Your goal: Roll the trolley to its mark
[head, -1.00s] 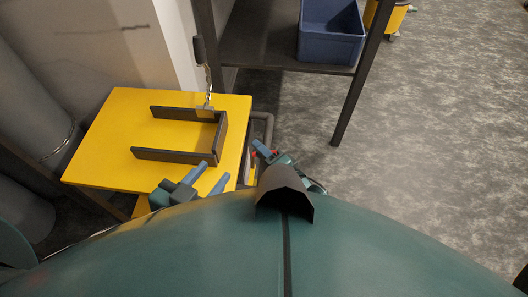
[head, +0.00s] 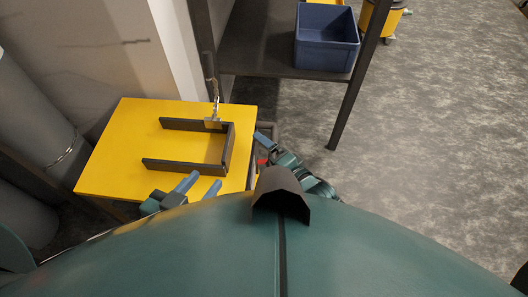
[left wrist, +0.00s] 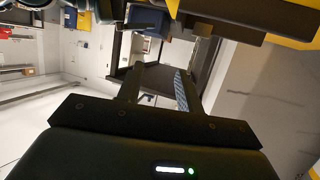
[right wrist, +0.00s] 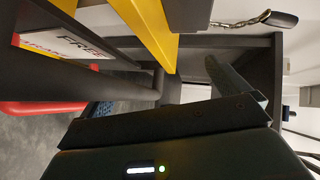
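A yellow-topped stand (head: 115,150), probably the trolley, is at the left in the head view. A dark U-shaped rail lies on its top. My left gripper (head: 197,189) is open and empty, low over or beside the near edge. My right gripper (head: 264,152) is by the right edge, near the bar. In the right wrist view its fingers (right wrist: 170,95) stand apart, with a grey tube near them; I cannot tell whether they touch it. No floor mark shows.
A dark shelf unit (head: 265,52) with a blue bin (head: 326,40) stands behind, its leg (head: 347,110) reaching the floor. A chain (head: 215,98) hangs by its post. Grey cylinders (head: 35,110) are at the left. Open floor (head: 440,140) lies right; a yellow bucket (head: 384,18) stands far off.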

